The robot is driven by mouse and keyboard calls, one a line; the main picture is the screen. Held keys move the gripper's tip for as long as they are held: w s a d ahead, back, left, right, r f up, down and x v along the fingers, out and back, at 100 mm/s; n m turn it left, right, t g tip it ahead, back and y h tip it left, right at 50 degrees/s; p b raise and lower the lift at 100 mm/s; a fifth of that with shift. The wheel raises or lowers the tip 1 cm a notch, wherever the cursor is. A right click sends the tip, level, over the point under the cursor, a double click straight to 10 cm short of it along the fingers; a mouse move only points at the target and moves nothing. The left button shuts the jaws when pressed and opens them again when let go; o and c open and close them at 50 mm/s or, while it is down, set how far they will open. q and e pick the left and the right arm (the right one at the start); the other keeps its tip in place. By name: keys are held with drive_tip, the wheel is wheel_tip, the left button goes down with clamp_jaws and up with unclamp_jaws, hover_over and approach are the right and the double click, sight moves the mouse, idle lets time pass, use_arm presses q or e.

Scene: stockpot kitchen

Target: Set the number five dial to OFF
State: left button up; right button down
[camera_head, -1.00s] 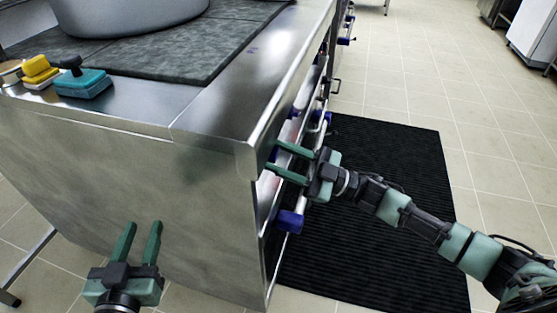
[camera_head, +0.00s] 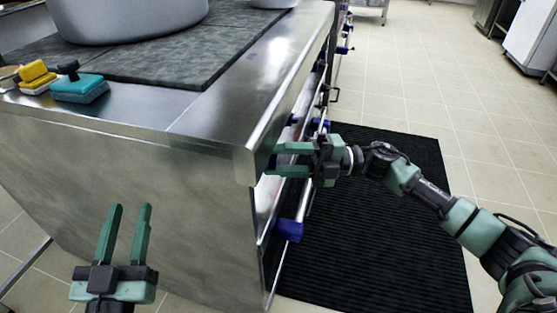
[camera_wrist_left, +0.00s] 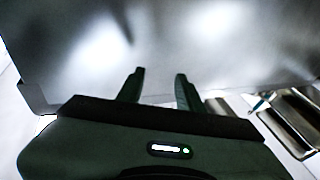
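My right gripper (camera_head: 273,160) is at that front face, just below the countertop corner. Its two green fingers are spread apart and point left toward the face; I cannot tell whether they touch anything. My left gripper (camera_head: 131,210) is open and empty in front of the stove's plain side panel. In the left wrist view its fingers (camera_wrist_left: 160,75) are apart before the blurred steel panel.
A bar with a blue end (camera_head: 288,230) sticks out from the front face below my right gripper. A teal sponge block (camera_head: 80,89) and a yellow one (camera_head: 36,76) lie on the countertop by a large pot (camera_head: 130,22). A black mat (camera_head: 370,240) covers the floor.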

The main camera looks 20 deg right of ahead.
drive_tip(key=shift+n+g+h, duration=0.4)
drive_tip(key=shift+n, duration=0.8)
use_arm(q)
drive_tip(key=shift+f+g, duration=0.3)
drive_tip(key=shift+f, duration=0.15)
use_arm(e)
drive_tip(key=shift+n+h, duration=0.3)
drive_tip(key=shift+n, duration=0.5)
use_arm(q)
drive_tip(key=shift+w+f, duration=0.1)
use_arm(e)
drive_tip(key=c, duration=0.9)
unclamp_jaws()
drive_tip(key=shift+d+r, duration=0.1)
